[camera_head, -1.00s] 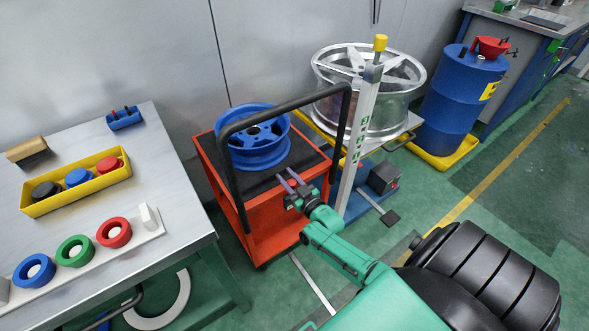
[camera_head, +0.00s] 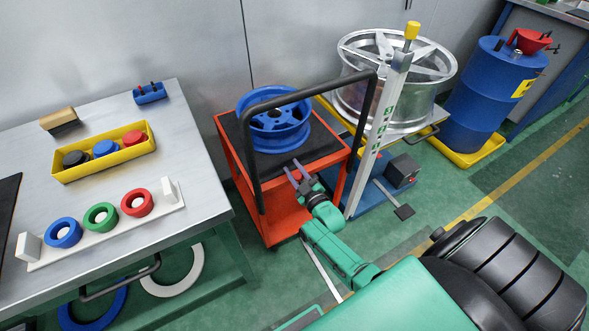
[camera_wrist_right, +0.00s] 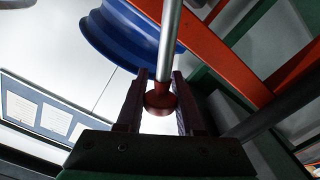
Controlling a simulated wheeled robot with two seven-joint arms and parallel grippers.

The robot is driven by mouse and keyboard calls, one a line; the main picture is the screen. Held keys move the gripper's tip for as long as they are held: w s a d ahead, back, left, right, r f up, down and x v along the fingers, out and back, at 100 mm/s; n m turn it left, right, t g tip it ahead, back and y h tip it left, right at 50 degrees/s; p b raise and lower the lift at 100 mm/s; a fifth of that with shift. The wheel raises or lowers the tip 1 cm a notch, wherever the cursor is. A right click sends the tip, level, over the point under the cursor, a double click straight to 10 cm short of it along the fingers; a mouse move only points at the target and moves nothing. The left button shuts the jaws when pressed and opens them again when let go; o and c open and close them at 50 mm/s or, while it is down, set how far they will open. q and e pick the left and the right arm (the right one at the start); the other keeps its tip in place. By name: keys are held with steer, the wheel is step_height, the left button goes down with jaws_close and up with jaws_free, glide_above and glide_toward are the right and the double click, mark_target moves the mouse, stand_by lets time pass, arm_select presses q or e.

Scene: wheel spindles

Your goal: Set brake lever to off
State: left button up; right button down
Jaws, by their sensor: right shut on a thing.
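The brake lever appears to be the grey metal rod with a dark red knob (camera_wrist_right: 160,98) in the right wrist view. My right gripper (camera_wrist_right: 158,92) is shut on this knob, with one finger on each side. In the head view my right gripper (camera_head: 294,173) is at the near side of the red cart (camera_head: 281,220), just in front of the blue wheel (camera_head: 274,125). The lever cannot be made out there. Its off marking is not visible. My left gripper is not in view.
The cart's black handle (camera_head: 254,165) arches close to my right gripper. A white post (camera_head: 378,130) with a yellow top stands right of the cart, before a silver wheel (camera_head: 394,120). A grey table (camera_head: 205,165) with coloured rings stands left. Green floor lies to the right.

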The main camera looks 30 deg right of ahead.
steer(key=shift+f, duration=0.1)
steer(key=c, duration=0.6)
jaws_free()
steer(key=shift+a, duration=0.1)
steer(key=shift+o, duration=0.2)
steer(key=shift+s, duration=0.1)
steer(key=s+p, duration=0.1)
steer(key=s, duration=1.3)
steer(key=shift+s+a+p, duration=0.15)
steer(key=shift+s+p, duration=0.05)
steer(key=shift+p, duration=0.1)
